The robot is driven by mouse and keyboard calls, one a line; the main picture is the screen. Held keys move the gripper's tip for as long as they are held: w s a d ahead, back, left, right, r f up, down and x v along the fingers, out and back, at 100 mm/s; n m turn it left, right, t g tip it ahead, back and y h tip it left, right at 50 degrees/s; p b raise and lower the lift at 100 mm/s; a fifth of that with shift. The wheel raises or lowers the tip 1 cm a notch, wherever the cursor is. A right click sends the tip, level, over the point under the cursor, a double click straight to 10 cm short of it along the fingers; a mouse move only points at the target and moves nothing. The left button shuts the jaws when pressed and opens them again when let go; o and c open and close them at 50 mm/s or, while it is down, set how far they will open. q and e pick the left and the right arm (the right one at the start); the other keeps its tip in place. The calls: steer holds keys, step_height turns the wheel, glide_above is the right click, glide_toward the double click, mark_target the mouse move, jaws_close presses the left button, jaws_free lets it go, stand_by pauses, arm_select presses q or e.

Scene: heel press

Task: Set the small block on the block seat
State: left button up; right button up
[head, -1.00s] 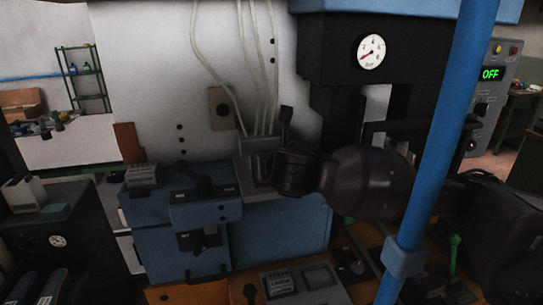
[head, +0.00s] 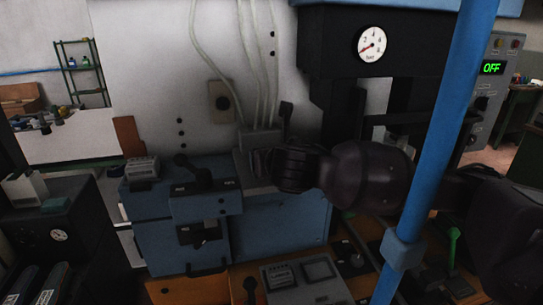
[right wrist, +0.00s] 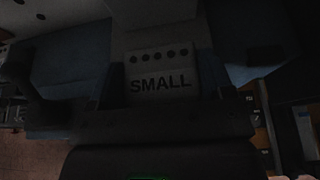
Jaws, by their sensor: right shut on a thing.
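The small block (right wrist: 160,80) is a pale grey block in the right wrist view, with a row of dots above the word SMALL. My right gripper (head: 265,165) is shut on it, in front of the wall and above the right part of the blue machine. In the head view the block is mostly lost in shadow at the dark fingers. I cannot tell whether the block touches anything below. The block seat cannot be made out for certain. My left gripper is not in view.
A block marked LARGE (head: 281,274) lies in a tray beside an empty square recess (head: 318,269). Another pale block (head: 142,168) sits on the left of the blue machine (head: 185,245), near a black lever (head: 195,172). A blue post (head: 435,150) crosses in front of my right arm.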

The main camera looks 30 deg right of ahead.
steer(key=shift+f, duration=0.2)
steer(key=o, duration=1.1)
steer(key=shift+o, duration=0.2)
steer(key=shift+s, duration=0.1)
steer(key=v, duration=0.7)
steer(key=shift+s+b, duration=0.2)
steer(key=shift+b, duration=0.25)
steer(key=shift+a, duration=0.1)
